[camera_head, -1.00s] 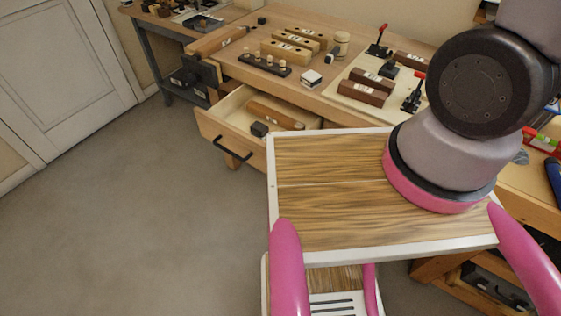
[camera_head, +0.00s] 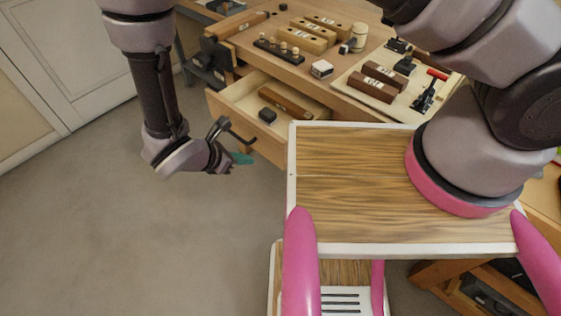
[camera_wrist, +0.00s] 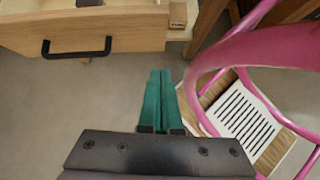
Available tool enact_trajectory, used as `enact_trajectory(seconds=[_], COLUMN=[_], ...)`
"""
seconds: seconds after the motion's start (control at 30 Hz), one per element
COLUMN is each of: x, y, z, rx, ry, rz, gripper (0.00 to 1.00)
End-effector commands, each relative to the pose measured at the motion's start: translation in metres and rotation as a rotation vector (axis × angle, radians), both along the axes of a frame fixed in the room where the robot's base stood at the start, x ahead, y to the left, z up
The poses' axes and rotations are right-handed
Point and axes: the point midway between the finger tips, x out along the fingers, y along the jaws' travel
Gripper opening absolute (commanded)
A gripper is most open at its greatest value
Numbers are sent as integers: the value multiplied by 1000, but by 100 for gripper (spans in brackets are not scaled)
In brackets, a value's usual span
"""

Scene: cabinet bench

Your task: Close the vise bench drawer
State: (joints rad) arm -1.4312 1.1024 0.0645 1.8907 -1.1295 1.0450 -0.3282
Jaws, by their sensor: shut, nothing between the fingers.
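The vise bench drawer (camera_head: 246,127) is pulled open from the wooden bench (camera_head: 292,75), with a wooden block (camera_head: 285,100) and a small dark block (camera_head: 267,115) inside. Its front panel (camera_wrist: 130,30) and black handle (camera_wrist: 77,49) also show in the wrist view, at the upper left. My gripper (camera_head: 244,158) is in front of the drawer, close to the handle in the head view. In the wrist view its green fingers (camera_wrist: 159,84) are together and empty, pointing below and right of the handle, apart from the panel.
Blocks, a peg rack (camera_head: 279,50) and a clamp board (camera_head: 375,90) stand on the bench top. My own wood-topped base with pink tubes fills the lower right. Grey floor (camera_head: 90,230) is clear at the left.

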Motion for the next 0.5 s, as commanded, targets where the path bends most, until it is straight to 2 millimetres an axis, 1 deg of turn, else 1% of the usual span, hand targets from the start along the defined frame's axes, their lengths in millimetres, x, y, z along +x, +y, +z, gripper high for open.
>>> enact_trajectory(seconds=[0.03,0.07,0.2,0.37,0.5], x=[-8,-12,-17,-8,7], y=[-1,-2,-4,-12,-26], z=[-13,-17,-30,-42,-62], rx=[-23,-33,-53,-56,-57], ry=[1,2,4,5,5], rz=[41,60,101,102,100], gripper=[0,0,0,0,0])
